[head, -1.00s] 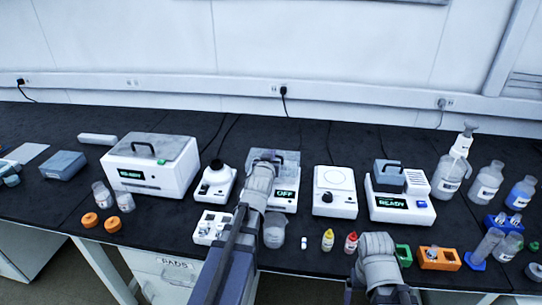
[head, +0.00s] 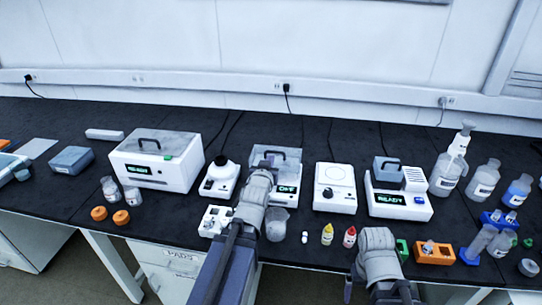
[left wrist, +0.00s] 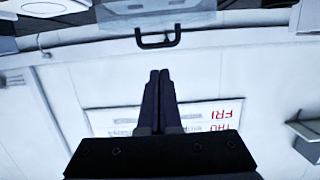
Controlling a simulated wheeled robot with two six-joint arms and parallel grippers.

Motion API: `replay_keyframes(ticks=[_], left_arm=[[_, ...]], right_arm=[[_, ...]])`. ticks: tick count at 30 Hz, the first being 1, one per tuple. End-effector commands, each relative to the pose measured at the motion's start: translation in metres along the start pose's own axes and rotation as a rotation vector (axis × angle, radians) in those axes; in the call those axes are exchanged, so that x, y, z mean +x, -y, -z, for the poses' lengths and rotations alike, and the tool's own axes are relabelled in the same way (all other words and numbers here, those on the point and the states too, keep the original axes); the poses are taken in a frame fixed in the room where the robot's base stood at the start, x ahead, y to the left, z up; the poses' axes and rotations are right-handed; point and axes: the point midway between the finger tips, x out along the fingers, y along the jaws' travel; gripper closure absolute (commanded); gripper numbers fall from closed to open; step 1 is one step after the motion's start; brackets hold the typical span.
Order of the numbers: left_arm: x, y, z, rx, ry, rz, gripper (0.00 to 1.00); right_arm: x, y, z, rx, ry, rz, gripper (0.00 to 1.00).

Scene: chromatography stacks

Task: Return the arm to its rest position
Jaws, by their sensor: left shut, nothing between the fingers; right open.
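My left gripper (left wrist: 160,78) is shut and empty in the left wrist view, its two dark fingers side by side. In the head view my left wrist (head: 257,190) is in front of the clear-lidded device (head: 288,158) and covers part of its display; the fingertips are hidden there. The device's dark handle (left wrist: 158,40) shows at the top of the left wrist view, beyond the fingertips and apart from them. My right gripper (head: 378,243) is at the front edge of the bench, open; its fingers are hard to make out in the head view.
A beaker (head: 276,224) stands just right of my left arm, and a white rack (head: 215,220) just left. A large white box (head: 155,160) stands left.

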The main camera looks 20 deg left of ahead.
Motion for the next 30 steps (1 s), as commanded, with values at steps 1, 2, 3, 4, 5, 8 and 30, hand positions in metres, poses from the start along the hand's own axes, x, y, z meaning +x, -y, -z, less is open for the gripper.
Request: replay_keyframes(ticks=[1, 2, 3, 4, 5, 8, 30], left_arm=[[-0.001, 0.000, -0.002, 0.000, 0.000, -0.001, 1.00], [-0.002, -0.001, -0.002, 0.000, 0.000, -0.001, 1.00], [-0.002, -0.001, -0.002, 0.000, 0.000, -0.001, 1.00], [-0.002, -0.001, -0.002, 0.000, 0.000, -0.001, 1.00], [-0.002, -0.001, -0.002, 0.000, 0.000, -0.001, 1.00], [-0.002, -0.001, -0.001, 0.000, 0.000, -0.001, 1.00], [-0.188, -0.180, -0.129, 0.406, 1.093, -0.272, 1.00]], right_arm=[[0.001, 0.000, 0.000, 0.000, 0.000, 0.000, 0.10], [0.001, 0.000, 0.000, 0.000, 0.000, 0.000, 0.10], [0.001, 0.000, 0.000, 0.000, 0.000, 0.000, 0.10], [0.001, 0.000, 0.000, 0.000, 0.000, 0.000, 0.10], [0.001, 0.000, 0.000, 0.000, 0.000, 0.000, 0.10], [0.001, 0.000, 0.000, 0.000, 0.000, 0.000, 0.10], [-0.080, -0.008, -0.005, 0.000, 0.000, 0.000, 0.10]])
